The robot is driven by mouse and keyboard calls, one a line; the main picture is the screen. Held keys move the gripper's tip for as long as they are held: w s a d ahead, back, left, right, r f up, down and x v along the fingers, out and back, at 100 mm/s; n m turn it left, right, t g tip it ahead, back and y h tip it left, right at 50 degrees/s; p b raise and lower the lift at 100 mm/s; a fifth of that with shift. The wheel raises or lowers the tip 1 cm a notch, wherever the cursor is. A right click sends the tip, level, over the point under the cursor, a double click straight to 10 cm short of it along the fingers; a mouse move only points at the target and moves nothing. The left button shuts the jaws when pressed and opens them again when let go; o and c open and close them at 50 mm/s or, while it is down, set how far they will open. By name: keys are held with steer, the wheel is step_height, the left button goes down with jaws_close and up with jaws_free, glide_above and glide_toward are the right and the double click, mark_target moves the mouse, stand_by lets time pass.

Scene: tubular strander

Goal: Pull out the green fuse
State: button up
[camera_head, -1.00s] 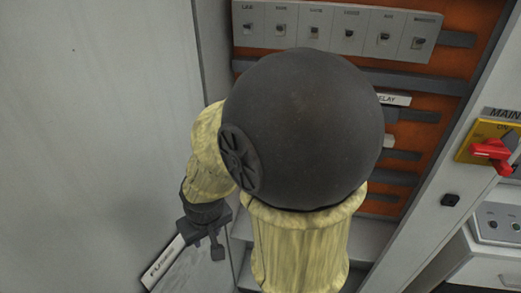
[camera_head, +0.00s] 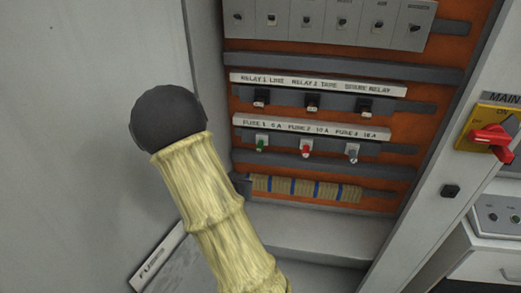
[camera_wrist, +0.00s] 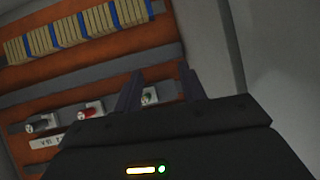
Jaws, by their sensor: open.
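The green fuse (camera_head: 261,143) sits upright in the left socket of the fuse row, under the label strip. It also shows in the wrist view (camera_wrist: 149,97), which sees the panel upside down. My gripper (camera_wrist: 162,82) is open there. Its two dark fingers stand on either side of the green fuse in the picture, with the fuse nearer the left finger. I cannot tell how far the fingertips are from it. In the head view my arm covers the left side and my gripper is hidden.
The red fuse (camera_head: 306,148) and grey fuse (camera_head: 352,152) sit to the right in the same row. Relays (camera_head: 312,102) are above and a terminal strip (camera_head: 305,188) is below. The cabinet's left wall (camera_head: 212,60) is close. A red main switch (camera_head: 492,138) is at the right.

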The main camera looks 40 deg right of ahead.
mark_target(259, 150)
steer(key=d+r+t+h+b, duration=0.1)
steer(key=d+r+t+h, duration=0.2)
steer(key=d+h, duration=0.3)
steer(key=shift+w+d+m, duration=0.2)
steer(key=shift+d+m, duration=0.1)
steer(key=shift+d, duration=0.7)
steer(key=shift+w+d, duration=0.1)
steer(key=shift+x, duration=4.4)
steer(key=shift+b, duration=0.8)
